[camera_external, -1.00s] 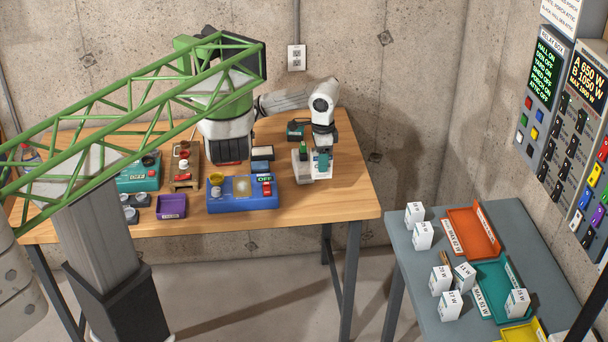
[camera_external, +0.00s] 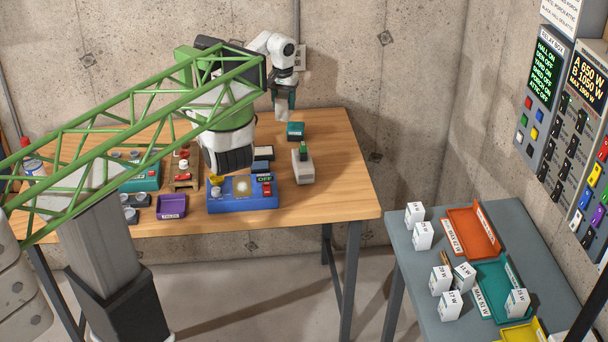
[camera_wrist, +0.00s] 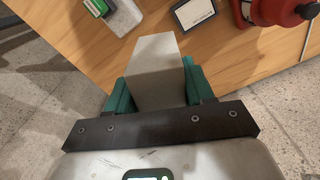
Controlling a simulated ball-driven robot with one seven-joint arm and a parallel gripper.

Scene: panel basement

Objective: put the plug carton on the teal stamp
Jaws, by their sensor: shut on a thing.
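My gripper (camera_wrist: 150,92) is shut on a plain pale grey box, which I take for the plug carton (camera_wrist: 158,62); its teal fingers press both sides. In the external view my gripper (camera_external: 284,100) hangs near the table's back edge with the box (camera_external: 281,114) below its fingers. No contact with the table is clear.
A pale grey block with a green top (camera_external: 303,167) stands nearer the front. A dark-framed card (camera_external: 263,153) and a blue box with an OFF display (camera_external: 243,196) are to its left. A purple tray (camera_external: 171,207) lies at the left. The table's right end is bare.

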